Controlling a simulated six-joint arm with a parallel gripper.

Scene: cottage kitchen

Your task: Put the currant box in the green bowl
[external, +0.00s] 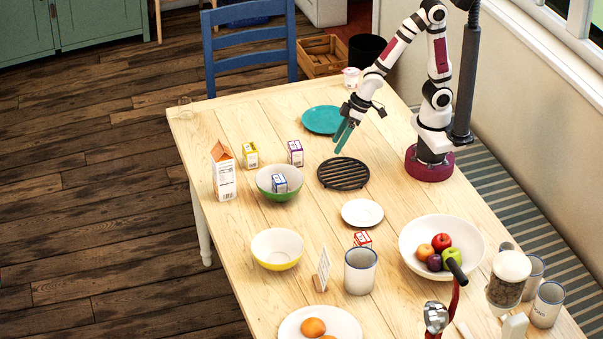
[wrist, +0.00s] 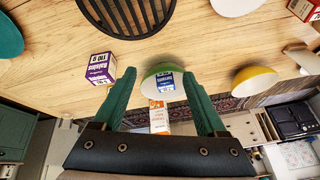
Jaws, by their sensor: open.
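The green bowl (external: 266,189) stands on the table left of the round black trivet, white inside. A small white-and-blue box (external: 280,184) is inside it, tilted; its lettering is too small to read, so I cannot confirm it is the currant box. In the wrist view the green bowl (wrist: 152,73) and the blue box (wrist: 165,82) show beyond my fingertips. My gripper (external: 342,138) has green fingers; it is open and empty, above the table near the trivet, apart from the bowl. The wrist view shows its fingers (wrist: 158,74) spread wide.
A purple raisins box (external: 295,153), a yellow box (external: 250,155) and a carton (external: 223,172) stand near the bowl. A red box (external: 362,239), yellow bowl (external: 277,250) and white saucer (external: 362,212) are toward the front. The trivet (external: 343,173) and teal plate (external: 321,119) lie flat.

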